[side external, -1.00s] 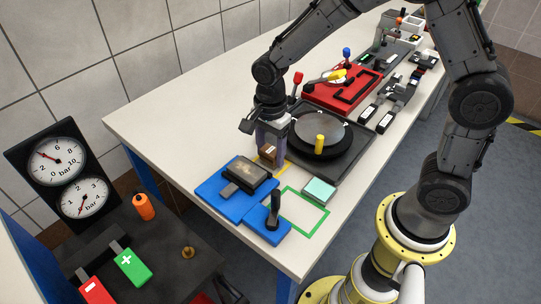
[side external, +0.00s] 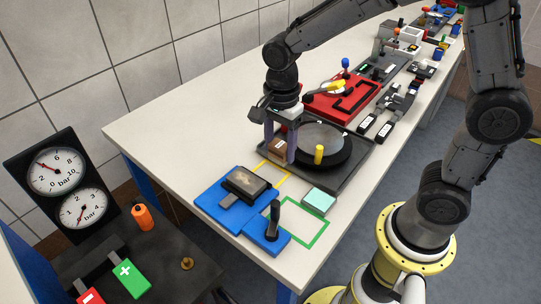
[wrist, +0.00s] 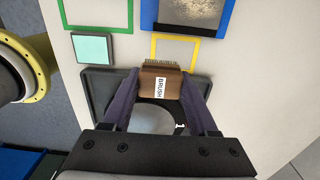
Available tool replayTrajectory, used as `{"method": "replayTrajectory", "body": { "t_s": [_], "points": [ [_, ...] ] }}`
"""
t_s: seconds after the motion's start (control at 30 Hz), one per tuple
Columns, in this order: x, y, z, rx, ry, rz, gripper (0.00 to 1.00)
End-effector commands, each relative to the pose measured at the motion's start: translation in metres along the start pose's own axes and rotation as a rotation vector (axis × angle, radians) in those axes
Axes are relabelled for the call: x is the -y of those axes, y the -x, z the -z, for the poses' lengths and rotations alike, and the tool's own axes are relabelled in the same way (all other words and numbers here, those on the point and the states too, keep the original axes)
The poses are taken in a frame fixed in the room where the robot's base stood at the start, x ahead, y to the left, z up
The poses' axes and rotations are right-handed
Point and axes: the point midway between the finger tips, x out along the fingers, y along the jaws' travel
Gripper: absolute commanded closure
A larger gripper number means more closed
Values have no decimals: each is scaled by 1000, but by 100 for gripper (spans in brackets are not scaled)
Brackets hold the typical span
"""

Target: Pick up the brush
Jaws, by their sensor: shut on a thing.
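The brown wooden brush (wrist: 160,83), with a white label reading BRUSH and dark bristles, sits between the two fingers of my gripper (wrist: 160,76) in the wrist view. My gripper is shut on it. In the side view the brush (side external: 277,149) shows between the fingers of my gripper (side external: 281,154), a little above the bench. It is beside the turntable's dark base. The yellow outline (side external: 283,179) on the bench is below and in front of it, largely bare.
A round turntable (side external: 322,139) with a yellow peg (side external: 319,154) is right of the brush. Blue blocks (side external: 221,203), one with a black handle (side external: 274,216), lie in front. A pale green block (side external: 319,201) sits by a green outline (side external: 311,238). A red plate (side external: 342,98) is farther back.

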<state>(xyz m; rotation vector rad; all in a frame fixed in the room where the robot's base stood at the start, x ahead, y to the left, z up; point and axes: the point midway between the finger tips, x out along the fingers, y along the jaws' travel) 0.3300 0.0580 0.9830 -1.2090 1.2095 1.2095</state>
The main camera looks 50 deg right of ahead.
Motion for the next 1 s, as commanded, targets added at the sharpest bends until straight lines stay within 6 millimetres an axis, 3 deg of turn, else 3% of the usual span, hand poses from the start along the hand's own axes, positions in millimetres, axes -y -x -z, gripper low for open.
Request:
{"method": "replayTrajectory", "body": {
  "t_s": [0.13,0.3,0.5,0.7,1.0],
  "points": [
    [-30,36,5,1,0,7,96],
    [-68,50,12,1,0,5,96],
    [-98,63,17,1,0,4,96],
    [-111,69,19,0,0,2,96],
    [-113,70,20,0,0,0,96]
  ]
}}
